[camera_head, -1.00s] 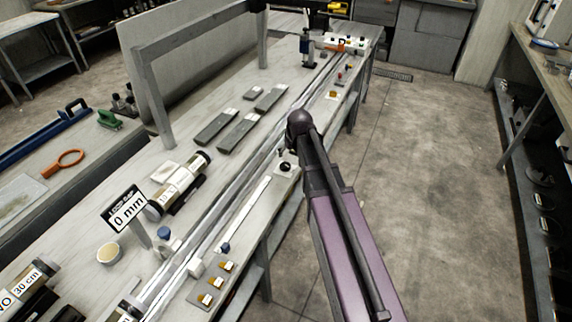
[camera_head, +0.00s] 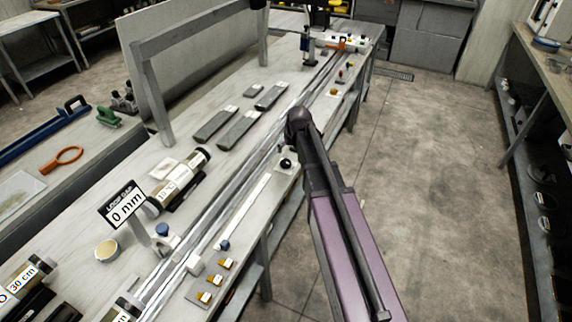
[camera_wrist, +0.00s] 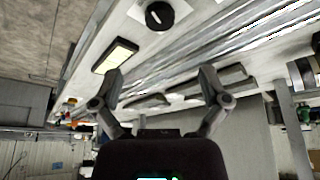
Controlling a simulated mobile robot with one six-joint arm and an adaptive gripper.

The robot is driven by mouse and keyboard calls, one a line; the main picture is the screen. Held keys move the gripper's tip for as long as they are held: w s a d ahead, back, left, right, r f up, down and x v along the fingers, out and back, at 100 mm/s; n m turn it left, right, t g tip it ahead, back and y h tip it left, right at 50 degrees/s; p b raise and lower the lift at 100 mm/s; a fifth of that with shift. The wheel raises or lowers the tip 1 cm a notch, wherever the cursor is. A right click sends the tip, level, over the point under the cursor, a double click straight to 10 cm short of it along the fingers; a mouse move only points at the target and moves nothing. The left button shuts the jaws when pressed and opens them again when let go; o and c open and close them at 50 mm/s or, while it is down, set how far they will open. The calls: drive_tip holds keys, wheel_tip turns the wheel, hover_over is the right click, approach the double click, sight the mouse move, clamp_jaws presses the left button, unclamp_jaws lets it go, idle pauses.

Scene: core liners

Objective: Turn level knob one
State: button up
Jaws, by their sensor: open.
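A round black knob (camera_head: 286,164) sits on a pale plate along the bench's near edge, just left of my arm's end. It also shows in the wrist view (camera_wrist: 159,15) at the top, with a pale mark across its face. No label on it is readable, so I cannot tell whether it is level knob one. My gripper (camera_wrist: 162,80) is open and empty, its fingers spread wide. The knob lies beyond the fingertips and apart from them. In the head view my arm hides the gripper.
A pale-faced rectangular panel (camera_wrist: 116,56) lies beside the left finger. Long metal rails (camera_head: 215,205) run along the bench. A blue knob (camera_head: 224,245), several amber buttons (camera_head: 226,264) and a "0 mm" sign (camera_head: 123,206) stand nearer. The floor on the right (camera_head: 440,190) is clear.

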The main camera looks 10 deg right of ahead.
sight(286, 162)
drive_tip(key=shift+b+x, duration=5.2)
drive_tip(key=shift+x, duration=0.7)
drive_tip(key=c, duration=1.1)
